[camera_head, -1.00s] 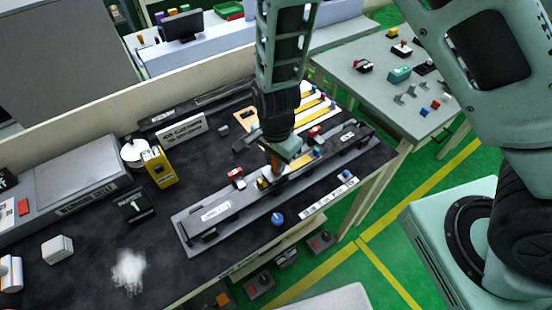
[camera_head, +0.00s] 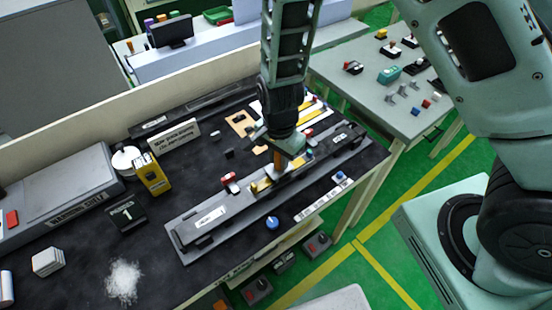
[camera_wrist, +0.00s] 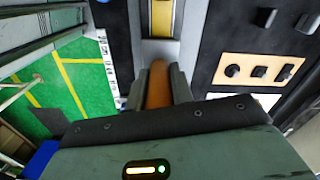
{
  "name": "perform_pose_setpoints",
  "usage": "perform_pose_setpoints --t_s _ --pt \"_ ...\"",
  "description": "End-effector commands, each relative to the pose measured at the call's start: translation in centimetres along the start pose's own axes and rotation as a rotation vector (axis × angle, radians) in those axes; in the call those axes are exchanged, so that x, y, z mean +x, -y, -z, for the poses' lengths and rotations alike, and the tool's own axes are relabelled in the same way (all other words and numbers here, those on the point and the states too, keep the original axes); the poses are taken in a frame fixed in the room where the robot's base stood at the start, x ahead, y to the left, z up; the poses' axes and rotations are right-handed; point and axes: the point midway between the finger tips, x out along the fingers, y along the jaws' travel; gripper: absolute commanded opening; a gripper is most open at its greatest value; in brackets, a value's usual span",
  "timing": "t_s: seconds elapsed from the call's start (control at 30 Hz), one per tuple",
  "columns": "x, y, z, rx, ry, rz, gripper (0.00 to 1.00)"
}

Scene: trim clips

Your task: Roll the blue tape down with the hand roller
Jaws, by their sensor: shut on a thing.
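My gripper (camera_head: 280,150) is shut on an orange-brown upright handle (camera_wrist: 159,84), which I take to be the hand roller's. In the wrist view the two grey fingers press it from both sides. In the head view the handle (camera_head: 277,160) stands over a long grey fixture (camera_head: 188,245) on the dark bench. The roller's lower end is hidden or too small to make out. A yellow strip (camera_wrist: 161,18) lies ahead of the handle in the wrist view. A small blue piece (camera_head: 309,154) sits on the fixture right of the gripper; I cannot tell if it is the tape.
A blue knob (camera_head: 272,222) and a white labelled strip (camera_head: 322,198) lie along the front. A tan board (camera_head: 240,121) lies behind. A yellow box (camera_head: 153,173) stands at left.

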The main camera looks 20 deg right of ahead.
Motion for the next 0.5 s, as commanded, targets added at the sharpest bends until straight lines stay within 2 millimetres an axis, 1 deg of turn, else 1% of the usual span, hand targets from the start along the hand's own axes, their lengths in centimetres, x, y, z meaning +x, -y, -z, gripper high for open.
perform_pose_setpoints --t_s 0.03,0.5 --pt "0.3 -0.3 0.2 0.001 0.0 -0.006 0.0" --pt "0.3 -0.6 1.7 0.001 0.0 -0.005 0.0"
